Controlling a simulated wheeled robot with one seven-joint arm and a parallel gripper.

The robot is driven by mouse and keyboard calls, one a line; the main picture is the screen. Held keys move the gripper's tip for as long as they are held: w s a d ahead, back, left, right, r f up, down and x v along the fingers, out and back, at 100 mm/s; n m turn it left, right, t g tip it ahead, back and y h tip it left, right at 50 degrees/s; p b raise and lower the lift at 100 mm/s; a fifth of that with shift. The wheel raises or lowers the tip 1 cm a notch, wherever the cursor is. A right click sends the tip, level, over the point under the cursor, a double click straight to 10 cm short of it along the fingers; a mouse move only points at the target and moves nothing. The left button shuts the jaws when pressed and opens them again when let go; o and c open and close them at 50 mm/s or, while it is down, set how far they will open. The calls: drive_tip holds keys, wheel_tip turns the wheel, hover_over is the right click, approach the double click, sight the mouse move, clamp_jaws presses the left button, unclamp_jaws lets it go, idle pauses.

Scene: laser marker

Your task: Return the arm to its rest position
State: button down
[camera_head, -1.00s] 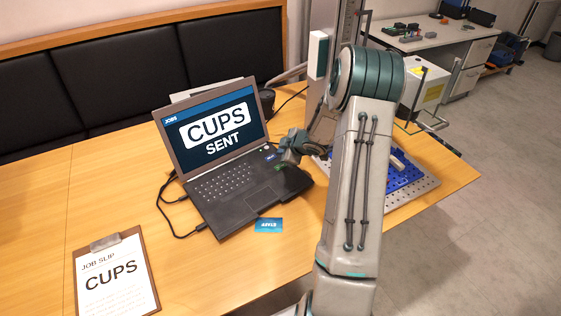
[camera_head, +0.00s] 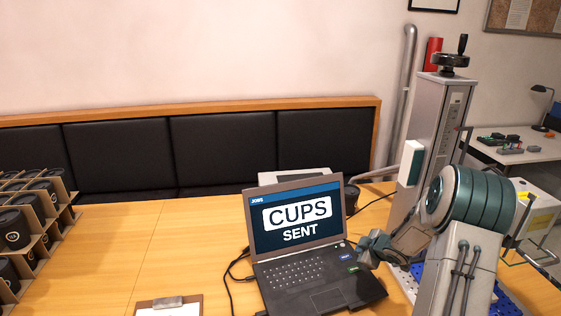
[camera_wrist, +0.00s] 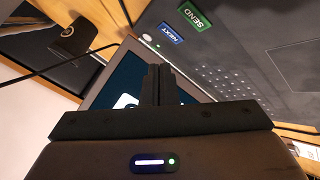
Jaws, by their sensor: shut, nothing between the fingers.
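My arm reaches in from the lower right in the head view. My gripper (camera_head: 366,250) is at the right edge of the open laptop (camera_head: 318,295), and I cannot tell its exact height there. In the wrist view my gripper (camera_wrist: 157,72) has its two dark fingers together with nothing between them. The laptop screen (camera_head: 298,236) reads CUPS SENT. A green SEND key (camera_wrist: 195,14) and a blue NEXT key (camera_wrist: 172,33) show on the laptop in the wrist view, clear of the fingers.
The laser marker's tall grey column (camera_head: 432,135) stands close behind my arm. A clipboard (camera_head: 168,307) lies at the front of the wooden table (camera_head: 110,245). A rack of dark cups (camera_head: 28,225) stands at the left. The table between rack and laptop is mostly clear.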

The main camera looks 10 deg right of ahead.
drive_tip(key=s+a+r+m+g+h, duration=0.1)
drive_tip(key=s+a+r+m+h, duration=0.2)
drive_tip(key=s+r, duration=0.35)
drive_tip(key=s+a+r+m+g+h, duration=0.1)
drive_tip(key=s+a+r+m+h, duration=0.2)
drive_tip(key=r, duration=0.6)
drive_tip(key=s+a+r+m+g+y, duration=0.2)
drive_tip(key=s+a, duration=0.4)
drive_tip(key=s, duration=0.6)
drive_tip(key=s+a+r+m+g+y, duration=0.1)
drive_tip(key=s+a+r+m+y, duration=0.1)
drive_tip(key=s+a, duration=0.4)
drive_tip(key=s+m, duration=0.1)
drive_tip(key=s, duration=0.4)
drive_tip(key=shift+s+a+g, duration=0.4)
